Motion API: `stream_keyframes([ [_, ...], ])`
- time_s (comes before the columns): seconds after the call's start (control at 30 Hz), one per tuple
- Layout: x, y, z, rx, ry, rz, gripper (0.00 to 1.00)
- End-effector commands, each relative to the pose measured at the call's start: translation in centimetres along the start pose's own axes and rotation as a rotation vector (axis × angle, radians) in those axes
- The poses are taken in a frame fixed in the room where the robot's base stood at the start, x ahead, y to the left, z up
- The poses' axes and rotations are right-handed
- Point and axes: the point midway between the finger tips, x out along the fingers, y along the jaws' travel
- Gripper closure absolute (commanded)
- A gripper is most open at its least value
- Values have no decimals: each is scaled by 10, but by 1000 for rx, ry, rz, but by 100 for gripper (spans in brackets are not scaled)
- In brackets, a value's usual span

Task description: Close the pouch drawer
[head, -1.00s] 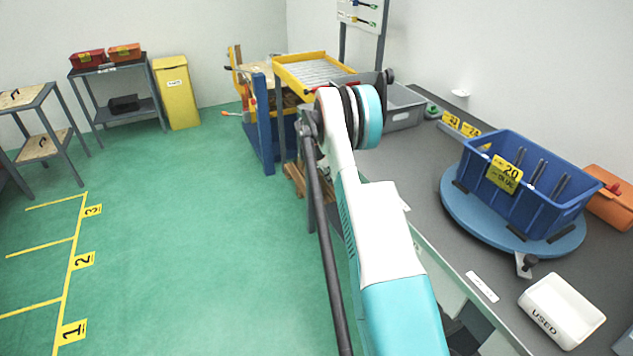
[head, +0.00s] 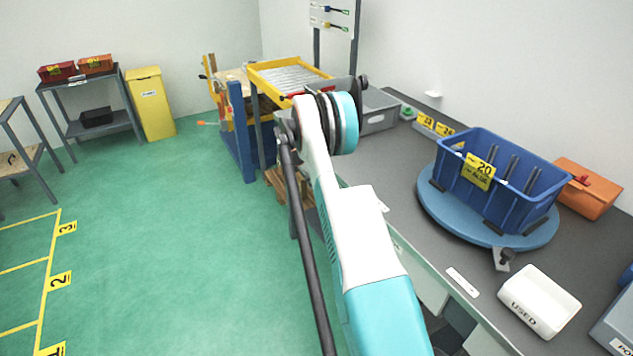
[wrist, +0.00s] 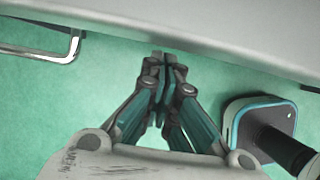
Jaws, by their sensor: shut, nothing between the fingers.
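Below the bench's front edge, a pale panel (head: 430,292) shows in the head view, partly behind my arm. It may be a drawer front; I cannot tell whether it is the pouch drawer or how far open it is. In the wrist view my gripper (wrist: 167,60) is shut and empty, its fingertips near the lower edge of a long pale grey panel (wrist: 200,22). I cannot tell whether they touch it. A bent metal handle (wrist: 74,45) shows left of the gripper. My gripper is hidden in the head view.
A yellow-framed rack (head: 290,78) stands beyond. Green floor (head: 160,240) is open at left.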

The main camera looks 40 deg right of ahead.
Motion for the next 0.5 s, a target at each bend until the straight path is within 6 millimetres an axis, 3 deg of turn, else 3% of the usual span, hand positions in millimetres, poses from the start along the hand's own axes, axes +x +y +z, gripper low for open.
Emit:
stream_keyframes([
  [0.13, -14, 4, -33, -6, 2, 1, 100],
  [0.3, -58, 3, -27, -3, 3, 0, 100],
  [0.5, -93, 3, -28, -4, 3, 1, 100],
])
